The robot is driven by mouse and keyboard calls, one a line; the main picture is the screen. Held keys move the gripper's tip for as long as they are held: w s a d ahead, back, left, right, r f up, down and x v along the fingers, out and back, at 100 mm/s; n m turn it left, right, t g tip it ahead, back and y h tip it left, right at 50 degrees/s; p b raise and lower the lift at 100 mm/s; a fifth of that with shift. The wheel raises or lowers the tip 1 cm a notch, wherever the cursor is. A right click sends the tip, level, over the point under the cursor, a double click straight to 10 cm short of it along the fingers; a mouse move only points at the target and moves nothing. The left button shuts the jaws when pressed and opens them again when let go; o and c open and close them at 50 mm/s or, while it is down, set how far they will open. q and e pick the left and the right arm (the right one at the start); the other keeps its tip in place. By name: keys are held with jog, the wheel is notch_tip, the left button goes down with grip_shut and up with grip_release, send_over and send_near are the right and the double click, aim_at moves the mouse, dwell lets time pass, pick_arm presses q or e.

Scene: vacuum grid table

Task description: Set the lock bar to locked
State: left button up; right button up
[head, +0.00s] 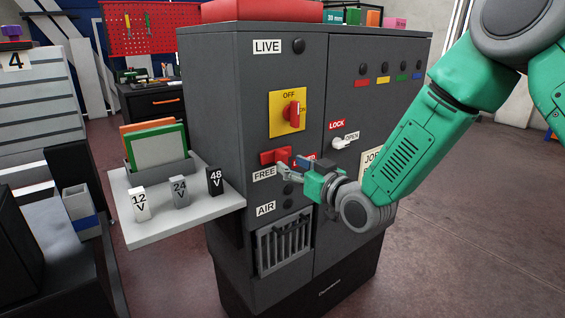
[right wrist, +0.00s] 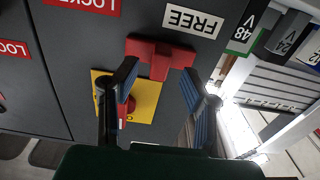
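The lock bar is a red block (head: 268,157) on the grey cabinet's front, above the FREE label (head: 264,174) and left of the partly hidden LOCKED label (head: 312,158). In the right wrist view the red bar (right wrist: 150,50) appears upside down beside the FREE label (right wrist: 192,21), with the LOCKED label (right wrist: 88,5) to the left. My right gripper (head: 289,168) is close in front of the bar. Its two fingers stand apart with nothing gripped between them, and the bar shows just beyond the tips (right wrist: 163,88). I cannot tell whether they touch it. My left gripper is not in view.
A yellow plate with a red rotary switch (head: 292,112) sits above the bar. A white lever (head: 340,143) is to the right, between LOCK and OPEN labels. A side shelf (head: 150,233) with several small labelled blocks juts out left. A vent grille (head: 283,243) is below.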

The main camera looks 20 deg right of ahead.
aim_at(286, 161)
jog(key=shift+x, duration=2)
grip_shut()
jog(key=shift+w+d, duration=0.3)
jog(key=shift+d, duration=0.6)
jog(key=shift+w+d, duration=0.35)
jog(key=shift+d, duration=0.55)
jog(key=shift+w+d, duration=0.3)
jog(key=shift+d, duration=0.65)
grip_release()
jog(key=shift+a, duration=0.1)
jog(key=shift+s, duration=0.15)
